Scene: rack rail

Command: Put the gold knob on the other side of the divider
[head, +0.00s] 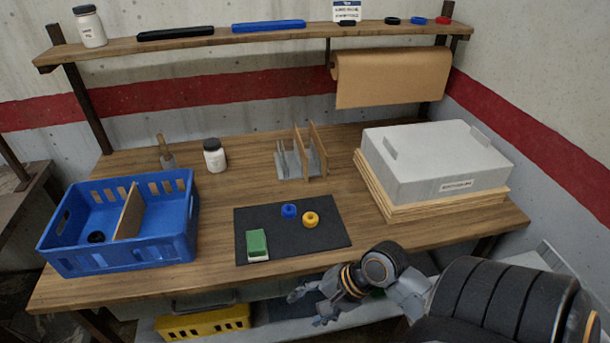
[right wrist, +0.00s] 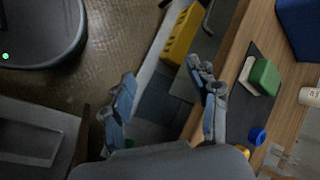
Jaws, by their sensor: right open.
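The gold knob (head: 311,219) lies on a black mat (head: 328,237) near the front of the bench, just right of a blue knob (head: 289,211). The wooden divider (head: 129,213) stands across the inside of a blue crate (head: 176,248) at the left. A black knob (head: 96,237) lies in the crate left of the divider; no object shows right of it. My right gripper (head: 310,306) is open and empty, in front of the bench edge and apart from the gold knob. Its spread fingers also show in the right wrist view (right wrist: 165,85). My left gripper is not in view.
A green block (head: 257,242) lies on the mat's front left. A rack with upright boards (head: 301,160) and a white jar (head: 214,155) stand behind. A grey case (head: 437,160) on boards fills the right. A yellow crate (head: 202,323) sits below the bench.

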